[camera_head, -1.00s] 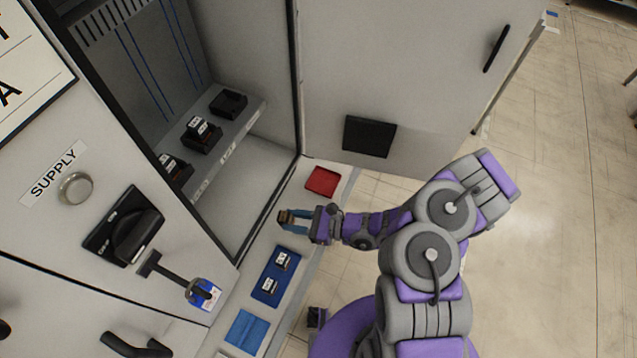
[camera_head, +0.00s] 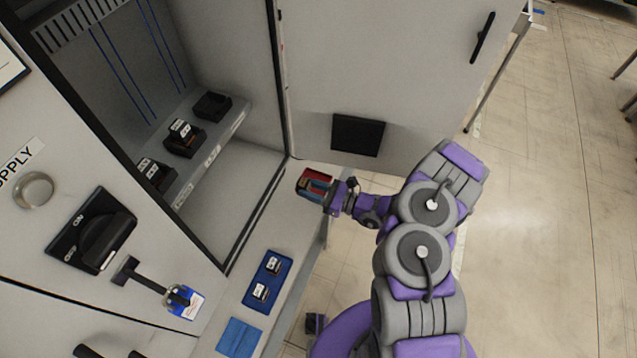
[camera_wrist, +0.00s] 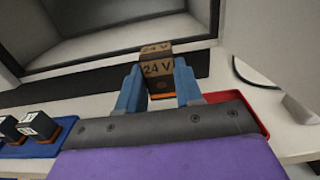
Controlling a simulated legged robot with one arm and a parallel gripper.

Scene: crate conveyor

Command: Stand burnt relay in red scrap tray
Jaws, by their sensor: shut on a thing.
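The burnt relay, a brown-stained block marked 24 V (camera_wrist: 158,68), is held between the blue fingers of my gripper (camera_wrist: 160,88) in the wrist view. My gripper (camera_head: 314,187) is shut on it and sits over the red scrap tray (camera_head: 303,183) in the head view. The red tray also shows at the right, behind the gripper, in the wrist view (camera_wrist: 262,112). The relay looks upright. My gripper hides much of the tray, and I cannot tell whether the relay touches its floor.
A blue tray (camera_head: 283,268) with two relays lies on the ledge, with a blue cloth (camera_head: 239,337) beyond it. The open cabinet holds sockets on a rail (camera_head: 212,150), two with relays. The cabinet door (camera_head: 390,80) stands close behind the red tray.

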